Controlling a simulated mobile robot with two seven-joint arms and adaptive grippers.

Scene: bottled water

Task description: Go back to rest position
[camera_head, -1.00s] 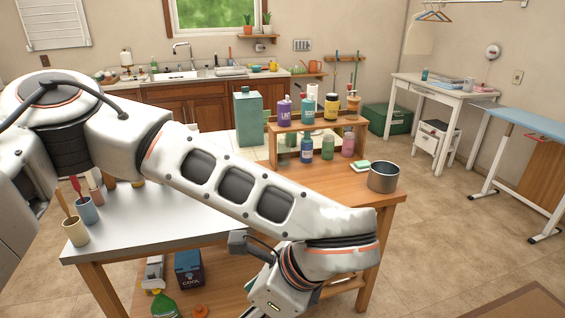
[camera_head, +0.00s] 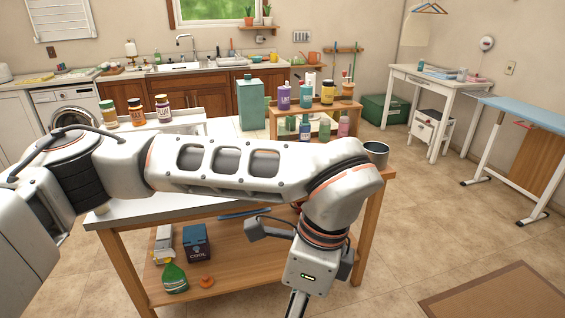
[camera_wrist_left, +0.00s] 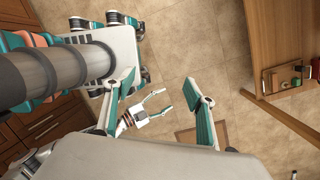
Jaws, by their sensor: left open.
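My left arm crosses in front of the table in the head view, bent down at its wrist, its hand cut off by the bottom edge. The right arm is not in the head view.
The table (camera_head: 225,258) stands close behind my left arm, with a lower shelf. On it are a wooden riser (camera_head: 319,108) with several bottles, a teal canister (camera_head: 251,104) and a metal pot (camera_head: 376,155). Floor at the right is clear around a brown mat (camera_head: 500,292).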

